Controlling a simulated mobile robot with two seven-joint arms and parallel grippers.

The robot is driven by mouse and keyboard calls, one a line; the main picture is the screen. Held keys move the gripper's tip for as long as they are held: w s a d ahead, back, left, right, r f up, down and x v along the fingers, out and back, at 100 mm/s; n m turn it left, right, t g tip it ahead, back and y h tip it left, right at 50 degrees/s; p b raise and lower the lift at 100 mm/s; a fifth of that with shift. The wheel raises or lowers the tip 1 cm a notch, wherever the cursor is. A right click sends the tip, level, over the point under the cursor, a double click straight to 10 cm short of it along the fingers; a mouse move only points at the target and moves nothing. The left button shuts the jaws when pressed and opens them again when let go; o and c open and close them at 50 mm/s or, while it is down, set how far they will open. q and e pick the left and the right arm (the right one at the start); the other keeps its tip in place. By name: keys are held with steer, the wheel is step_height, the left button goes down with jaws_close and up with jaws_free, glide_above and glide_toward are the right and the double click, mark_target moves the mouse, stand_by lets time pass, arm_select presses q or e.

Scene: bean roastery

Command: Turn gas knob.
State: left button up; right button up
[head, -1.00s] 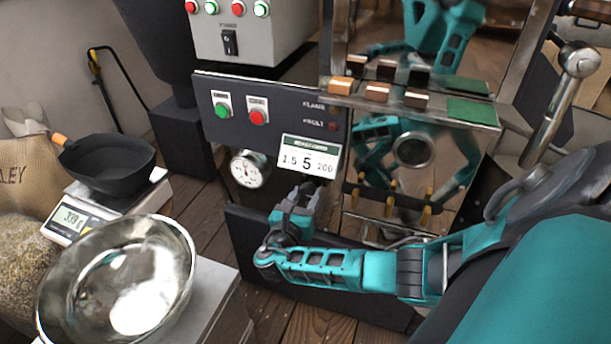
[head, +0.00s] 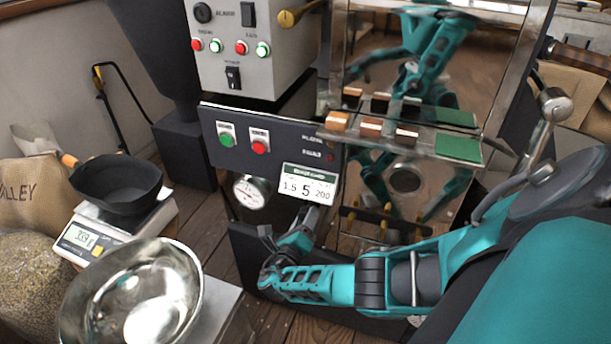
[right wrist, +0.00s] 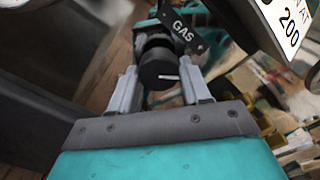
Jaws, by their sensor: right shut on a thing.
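The gas knob (right wrist: 160,67) is a dark round knob with a white pointer line, seen in the right wrist view beside a black label (right wrist: 184,32) reading GAS. My right gripper (right wrist: 160,84) has a finger on each side of the knob and is shut on it. In the head view my right gripper (head: 290,238) is low at the roaster's front, below the white card (head: 307,184). The knob cannot be made out there. The pointer line lies nearly level in the wrist picture. My left gripper is not in view.
A pressure gauge (head: 251,192) sits left of the card, under a dark panel with green and red buttons (head: 226,140). A steel bowl (head: 140,300) and a scale (head: 84,238) with a black pan (head: 117,185) stand at left. A shiny panel at right reflects teal arms.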

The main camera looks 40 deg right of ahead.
steer(key=shift+n, duration=0.5)
steer(key=o, duration=1.1)
steer(key=shift+c, duration=0.2)
steer(key=p+v, duration=0.2)
steer(key=v, duration=1.1)
steer(key=shift+p, duration=0.4)
